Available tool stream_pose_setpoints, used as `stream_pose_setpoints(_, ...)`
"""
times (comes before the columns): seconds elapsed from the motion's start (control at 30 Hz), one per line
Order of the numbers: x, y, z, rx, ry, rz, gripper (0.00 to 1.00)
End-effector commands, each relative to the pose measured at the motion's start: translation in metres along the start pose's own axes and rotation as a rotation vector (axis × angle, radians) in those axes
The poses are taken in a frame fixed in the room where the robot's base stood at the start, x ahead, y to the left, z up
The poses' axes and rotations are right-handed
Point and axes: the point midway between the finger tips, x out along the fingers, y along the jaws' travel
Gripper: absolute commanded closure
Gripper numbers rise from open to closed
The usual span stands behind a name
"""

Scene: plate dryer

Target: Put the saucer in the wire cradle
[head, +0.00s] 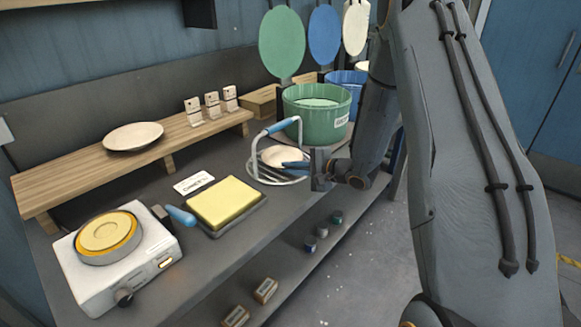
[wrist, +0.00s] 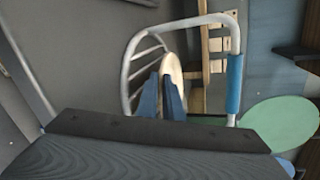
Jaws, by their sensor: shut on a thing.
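The cream saucer (head: 286,155) is at the wire cradle (head: 253,163), within its outline in the head view. In the wrist view the saucer (wrist: 172,68) shows nearly edge-on, inside the loop of the cradle (wrist: 126,72). My gripper (head: 292,165) reaches in from the right with its blue fingers at the saucer. In the wrist view my gripper (wrist: 160,90) is shut on the saucer's near edge. The cradle is white wire with a blue sleeve on its handle. Whether the saucer touches the cradle's wires cannot be told.
A green tub (head: 318,118) stands close behind the cradle. A yellow sponge (head: 222,202) on a tray and a white scale-like device (head: 117,258) are to the left. Another pale plate (head: 133,136) lies on the wooden shelf (head: 75,178).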

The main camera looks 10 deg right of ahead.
Motion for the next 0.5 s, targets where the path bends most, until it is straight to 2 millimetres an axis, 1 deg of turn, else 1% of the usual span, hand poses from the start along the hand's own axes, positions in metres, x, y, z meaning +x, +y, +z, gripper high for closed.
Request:
stream_pose_setpoints(0.27, 0.0006, 0.0012, -0.0006, -0.001, -0.001, -0.001, 1.0)
stream_pose_setpoints(0.3, 0.0007, 0.0018, -0.0007, -0.001, 0.0, 0.0, 0.9)
stream_pose_setpoints(0.33, 0.0006, 0.0017, -0.0006, -0.001, 0.0, 0.0, 0.85)
stream_pose_setpoints(0.5, 0.0006, 0.0015, -0.0006, -0.001, 0.0, 0.0, 0.85)
